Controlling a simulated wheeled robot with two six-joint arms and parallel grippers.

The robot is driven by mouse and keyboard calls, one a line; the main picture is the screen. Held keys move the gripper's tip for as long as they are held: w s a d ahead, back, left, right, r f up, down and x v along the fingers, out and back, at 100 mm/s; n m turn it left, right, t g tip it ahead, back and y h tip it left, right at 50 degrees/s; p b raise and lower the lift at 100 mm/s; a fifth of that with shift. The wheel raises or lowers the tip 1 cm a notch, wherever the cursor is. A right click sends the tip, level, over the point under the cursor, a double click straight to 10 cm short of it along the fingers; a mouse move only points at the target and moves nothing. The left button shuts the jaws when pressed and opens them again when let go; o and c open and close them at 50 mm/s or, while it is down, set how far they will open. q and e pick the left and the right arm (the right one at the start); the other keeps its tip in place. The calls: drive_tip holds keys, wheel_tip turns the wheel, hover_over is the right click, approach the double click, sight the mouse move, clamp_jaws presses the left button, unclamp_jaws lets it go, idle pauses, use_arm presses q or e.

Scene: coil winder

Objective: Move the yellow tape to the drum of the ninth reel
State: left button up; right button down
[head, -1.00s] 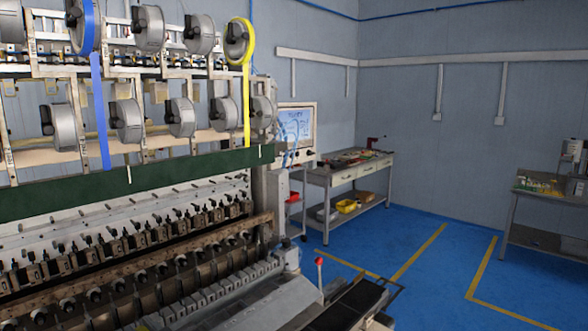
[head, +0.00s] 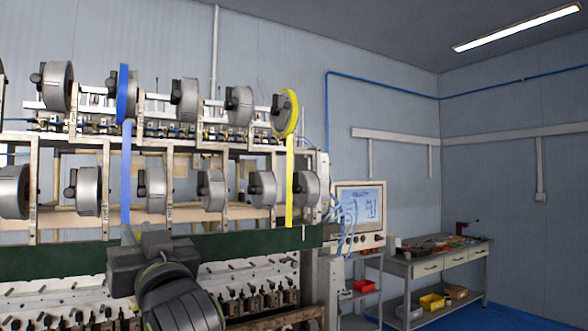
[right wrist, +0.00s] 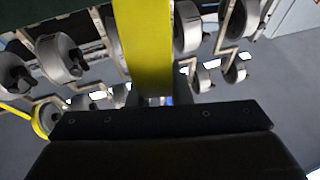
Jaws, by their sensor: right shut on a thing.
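The right gripper (head: 130,238) is raised in front of the winder, just below the lower end of a hanging blue tape (head: 126,172). In the right wrist view, a wide yellow tape (right wrist: 146,45) runs from the top edge down to my right gripper (right wrist: 166,101), which is shut on it. In the head view the gripper hides this held tape. Another yellow strip (head: 290,180) hangs from a yellow-rimmed reel (head: 292,112) at the right end of the upper row. Which reel is the ninth cannot be told. My left gripper is out of view.
Several grey reels stand in upper (head: 185,99) and lower (head: 152,188) rows on the frame, above a green beam (head: 262,241). A control screen (head: 361,206) stands to the right.

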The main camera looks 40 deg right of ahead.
drive_tip(key=s+d+r+m+t+h+b, duration=0.1)
drive_tip(key=s+d+r+t+h+b, duration=0.2)
drive_tip(key=r, duration=0.9)
drive_tip(key=s+d+r+m+t+h+b, duration=0.15)
drive_tip(key=s+d+r, duration=0.25)
drive_tip(key=s+r, duration=0.6)
drive_tip(key=s+d+r+g+h, duration=0.1)
drive_tip(key=s+d+r+h, duration=0.15)
drive_tip(key=s+r, duration=0.7)
drive_tip(key=w+d+p, duration=0.2)
drive_tip(key=w, duration=0.5)
drive_tip(key=w+d+f+p, duration=0.1)
drive_tip(key=w+d+p, duration=0.1)
drive_tip(key=w, duration=0.4)
drive_tip(key=shift+w+f+t+y+p, duration=0.3)
drive_tip(key=shift+w+t+y+p, duration=0.1)
drive_tip(key=shift+p, duration=0.25)
drive_tip(key=shift+d, duration=0.1)
drive_tip(key=shift+s, duration=0.15)
